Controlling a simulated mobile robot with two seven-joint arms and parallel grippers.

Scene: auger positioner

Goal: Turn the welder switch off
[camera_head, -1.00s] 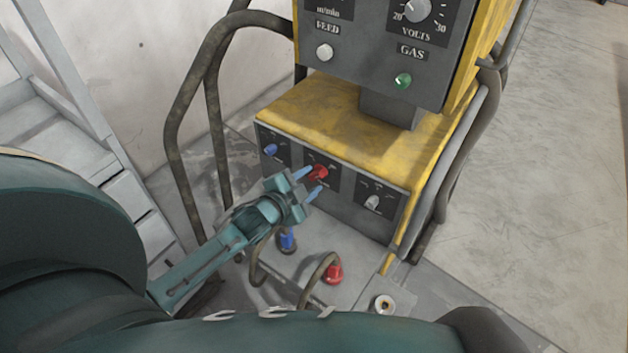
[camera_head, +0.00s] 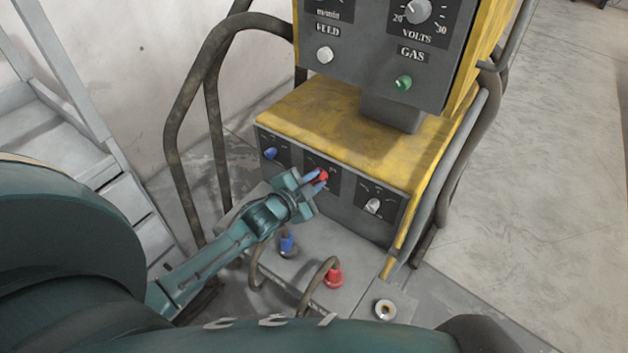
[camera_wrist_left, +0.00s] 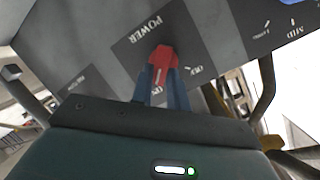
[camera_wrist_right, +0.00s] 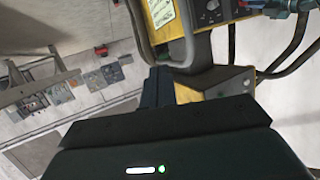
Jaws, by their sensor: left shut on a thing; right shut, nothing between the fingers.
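The welder's red power switch (camera_head: 323,175) is on the middle dark panel of the lower front of the yellow and grey welder (camera_head: 350,120). In the left wrist view the red knob (camera_wrist_left: 161,60) sits on a panel marked POWER, with small position labels beside it. My left gripper (camera_head: 318,179) is shut on the red switch, its blue fingers on both sides of the knob. My right gripper (camera_wrist_right: 158,84) is shut and empty, away from the switch; it is not clearly seen in the head view.
A blue knob (camera_head: 270,153) and a grey knob (camera_head: 373,205) flank the switch. Blue (camera_head: 287,243) and red (camera_head: 334,277) cable plugs stand below. The upper unit with a green gas knob (camera_head: 403,83) overhangs. A bent dark tube frame (camera_head: 172,130) stands at the left.

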